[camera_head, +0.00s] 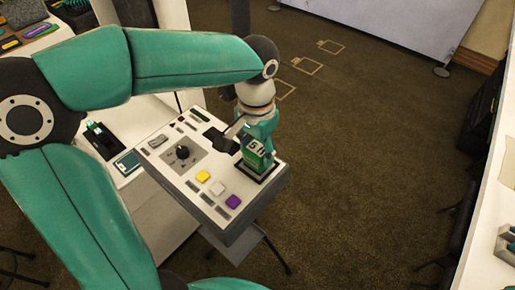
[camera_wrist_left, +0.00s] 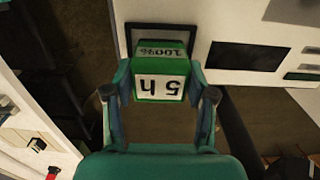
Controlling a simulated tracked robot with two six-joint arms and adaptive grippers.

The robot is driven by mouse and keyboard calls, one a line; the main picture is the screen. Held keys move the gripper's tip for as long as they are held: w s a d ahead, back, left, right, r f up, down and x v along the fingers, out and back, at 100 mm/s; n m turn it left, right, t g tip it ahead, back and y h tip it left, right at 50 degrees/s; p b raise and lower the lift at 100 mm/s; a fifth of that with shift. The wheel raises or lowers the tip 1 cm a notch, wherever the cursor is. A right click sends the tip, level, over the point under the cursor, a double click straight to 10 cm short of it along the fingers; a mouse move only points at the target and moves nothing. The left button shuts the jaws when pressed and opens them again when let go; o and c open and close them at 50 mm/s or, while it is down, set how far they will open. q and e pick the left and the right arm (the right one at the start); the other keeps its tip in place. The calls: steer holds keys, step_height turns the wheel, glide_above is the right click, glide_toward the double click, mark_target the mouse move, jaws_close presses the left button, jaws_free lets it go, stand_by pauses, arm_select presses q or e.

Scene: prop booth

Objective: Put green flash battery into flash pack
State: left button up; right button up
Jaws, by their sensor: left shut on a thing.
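The green flash battery (camera_head: 258,158), with a white "5 h" label, is between the fingers of my left gripper (camera_head: 258,141). It also shows in the left wrist view (camera_wrist_left: 160,72) with a "100%" label, gripped from both sides. The flash pack (camera_head: 216,160) is a white box with a black-framed slot (camera_head: 264,178) near its right corner. The battery is upright at this slot, its lower end within the frame's outline. How deep it sits is hidden. My right gripper is not in view.
The pack's top carries a black knob (camera_head: 182,152) and yellow, white and purple buttons. A white table on the left holds a black tray (camera_head: 104,142) with a green piece in it. Carpet is open beyond the pack; another white surface is at the right edge.

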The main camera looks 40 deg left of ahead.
mark_target(257, 149)
arm_select(q)
steer(key=o, duration=1.5)
steer(key=shift+c, duration=0.2)
step_height(257, 149, up, 12)
steer(key=shift+p, duration=0.45)
